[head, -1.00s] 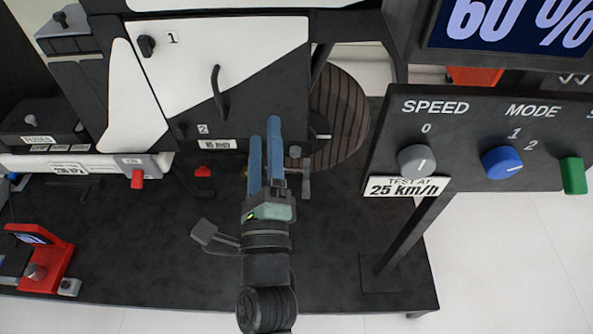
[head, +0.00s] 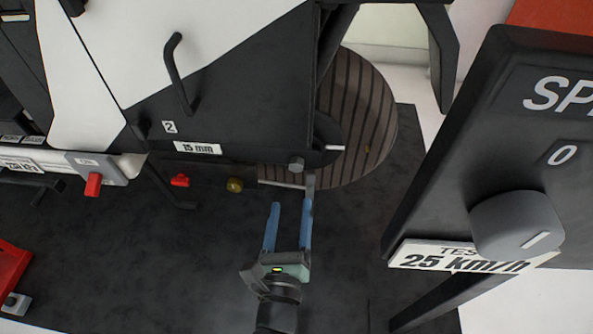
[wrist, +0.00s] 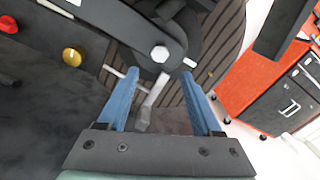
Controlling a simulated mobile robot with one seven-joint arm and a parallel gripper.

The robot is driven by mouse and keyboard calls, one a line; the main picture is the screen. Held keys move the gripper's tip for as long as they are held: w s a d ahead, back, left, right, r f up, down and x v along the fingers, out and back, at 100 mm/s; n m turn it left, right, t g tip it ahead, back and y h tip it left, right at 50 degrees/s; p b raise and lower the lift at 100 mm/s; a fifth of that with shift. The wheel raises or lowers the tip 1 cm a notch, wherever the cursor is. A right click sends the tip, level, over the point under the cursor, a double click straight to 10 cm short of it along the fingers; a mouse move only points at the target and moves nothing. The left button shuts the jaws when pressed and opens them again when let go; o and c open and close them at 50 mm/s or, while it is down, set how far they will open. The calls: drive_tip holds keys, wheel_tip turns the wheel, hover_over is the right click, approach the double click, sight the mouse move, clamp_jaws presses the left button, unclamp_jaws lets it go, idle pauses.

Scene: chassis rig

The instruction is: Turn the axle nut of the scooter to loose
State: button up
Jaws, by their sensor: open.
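The axle nut (head: 296,164) is a grey hex head on the dark rounded plate (head: 328,135) at the scooter's lower edge. In the wrist view the nut (wrist: 160,54) shows just beyond and between the fingertips. My gripper (head: 291,204) has two blue fingers spread apart with nothing gripped. Its fingertips (wrist: 160,75) point at the nut and stop short of it. A pale grey lever (wrist: 152,103) hangs below the nut, between the fingers in the wrist view. The nut's turned state cannot be told.
A brown ribbed drum (head: 372,110) stands behind the plate. A yellow knob (head: 235,185) and a red knob (head: 180,180) are left of the nut. The speed panel (head: 450,170) juts in at right. A red cabinet (wrist: 265,85) stands far right. Dark floor below is clear.

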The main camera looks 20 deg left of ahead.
sight(296, 169)
drive_tip(key=x, duration=0.9)
drive_tip(key=shift+w, duration=0.15)
clamp_jaws()
